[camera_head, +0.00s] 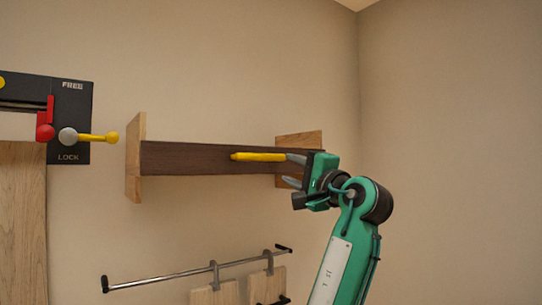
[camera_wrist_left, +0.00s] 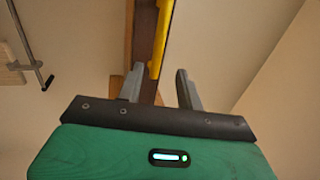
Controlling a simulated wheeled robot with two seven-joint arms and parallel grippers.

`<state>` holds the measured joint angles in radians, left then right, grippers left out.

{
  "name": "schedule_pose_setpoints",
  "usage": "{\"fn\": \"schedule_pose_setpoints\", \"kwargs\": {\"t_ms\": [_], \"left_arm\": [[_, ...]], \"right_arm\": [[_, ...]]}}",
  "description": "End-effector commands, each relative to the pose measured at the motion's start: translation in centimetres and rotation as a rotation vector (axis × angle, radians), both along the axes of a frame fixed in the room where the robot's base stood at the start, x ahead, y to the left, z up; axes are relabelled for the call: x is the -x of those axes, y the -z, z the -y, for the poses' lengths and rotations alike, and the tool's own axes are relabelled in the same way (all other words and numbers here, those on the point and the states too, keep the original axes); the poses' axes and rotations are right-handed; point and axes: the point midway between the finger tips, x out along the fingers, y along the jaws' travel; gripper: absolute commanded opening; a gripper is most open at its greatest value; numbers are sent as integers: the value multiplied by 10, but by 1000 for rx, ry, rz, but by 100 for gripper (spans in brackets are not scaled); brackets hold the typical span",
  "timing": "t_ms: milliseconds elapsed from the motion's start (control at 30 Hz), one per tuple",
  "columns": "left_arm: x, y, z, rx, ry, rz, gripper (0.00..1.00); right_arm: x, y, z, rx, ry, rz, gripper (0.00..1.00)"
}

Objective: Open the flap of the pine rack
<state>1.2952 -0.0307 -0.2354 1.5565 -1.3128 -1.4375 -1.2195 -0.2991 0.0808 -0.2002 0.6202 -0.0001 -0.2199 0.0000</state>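The pine rack is on the wall in the head view, with a light wood left end panel (camera_head: 134,158) and a matching right one. A dark brown flap (camera_head: 190,159) spans between them and looks shut. A yellow bar handle (camera_head: 258,157) lies along the flap's right half; it also shows in the left wrist view (camera_wrist_left: 160,40). My left gripper (camera_head: 293,170) is at the rack's right end, its fingers pointing left, close to the handle's right end. In the left wrist view its two grey fingers (camera_wrist_left: 160,88) are apart. Contact with the handle cannot be told. My right gripper is not shown.
A metal rail (camera_head: 190,274) with hanging wooden boards (camera_head: 215,293) is below the rack. A black lock panel (camera_head: 78,105) with red and yellow knobs is at left, above a pale wood panel (camera_head: 22,220). The wall right of the rack is bare.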

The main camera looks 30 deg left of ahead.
Motion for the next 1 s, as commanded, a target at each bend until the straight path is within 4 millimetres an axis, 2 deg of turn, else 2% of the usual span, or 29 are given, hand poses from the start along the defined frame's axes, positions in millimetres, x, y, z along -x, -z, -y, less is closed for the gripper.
{"fn": "schedule_pose_setpoints", "kwargs": {"t_ms": [33, 200, 533, 733, 1000], "left_arm": [[-3, -6, -8, 0, -2, -2, 37], [-16, -16, -38, 0, -2, -4, 37], [-38, -30, -90, 1, 0, -4, 37], [-45, -32, -107, -1, 1, -3, 37], [-48, -31, -112, 0, 3, -2, 37]], "right_arm": [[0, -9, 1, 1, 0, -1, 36], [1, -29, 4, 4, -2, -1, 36], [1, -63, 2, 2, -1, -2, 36], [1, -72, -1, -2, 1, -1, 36], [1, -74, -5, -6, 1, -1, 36]]}}
